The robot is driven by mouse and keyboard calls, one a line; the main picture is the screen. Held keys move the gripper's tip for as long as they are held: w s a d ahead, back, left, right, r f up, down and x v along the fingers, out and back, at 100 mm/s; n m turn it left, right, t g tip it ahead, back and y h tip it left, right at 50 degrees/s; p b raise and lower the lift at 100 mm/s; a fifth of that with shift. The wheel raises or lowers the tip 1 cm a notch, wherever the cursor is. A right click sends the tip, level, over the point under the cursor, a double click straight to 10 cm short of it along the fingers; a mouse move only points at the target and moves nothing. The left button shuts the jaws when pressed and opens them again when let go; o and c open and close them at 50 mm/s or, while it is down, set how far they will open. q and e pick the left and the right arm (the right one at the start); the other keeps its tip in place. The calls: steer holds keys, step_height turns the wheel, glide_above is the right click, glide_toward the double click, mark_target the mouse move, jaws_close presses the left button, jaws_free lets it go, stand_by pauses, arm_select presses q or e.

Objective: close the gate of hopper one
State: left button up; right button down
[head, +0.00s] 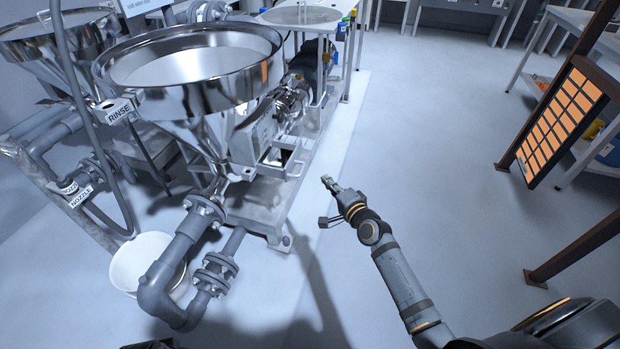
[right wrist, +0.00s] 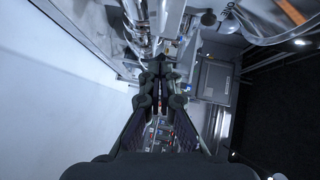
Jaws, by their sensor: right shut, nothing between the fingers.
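A large steel hopper (head: 192,92) with a wide round funnel stands at the left of the head view, with an orange mark on its rim. A second steel hopper (head: 88,42) stands behind it at the far left. I cannot read which one is hopper one. Below the front funnel, a metal housing (head: 262,128) has a small tray-like plate (head: 280,160) at its front; I cannot tell whether this is the gate. My right gripper (head: 327,182) is shut and empty, in free space right of the plate. Its fingers (right wrist: 162,72) also show in the right wrist view. My left gripper is out of view.
Grey flanged pipes (head: 185,245) and a white bucket (head: 150,262) stand below the hopper. A RINSE tag (head: 119,112) and a NOZZLE tag (head: 81,197) hang at the left. An orange-celled panel (head: 558,120) stands at right. The floor between is clear.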

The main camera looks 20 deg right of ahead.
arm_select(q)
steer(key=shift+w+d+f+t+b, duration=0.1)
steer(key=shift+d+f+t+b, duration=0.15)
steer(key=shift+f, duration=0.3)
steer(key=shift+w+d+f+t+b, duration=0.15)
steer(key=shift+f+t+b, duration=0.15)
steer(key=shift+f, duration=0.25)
arm_select(e)
steer(key=w+a+f, duration=0.1)
steer(key=w+a, duration=0.3)
steer(key=w, duration=0.1)
steer(key=shift+w+f, duration=0.2)
steer(key=shift+w, duration=0.2)
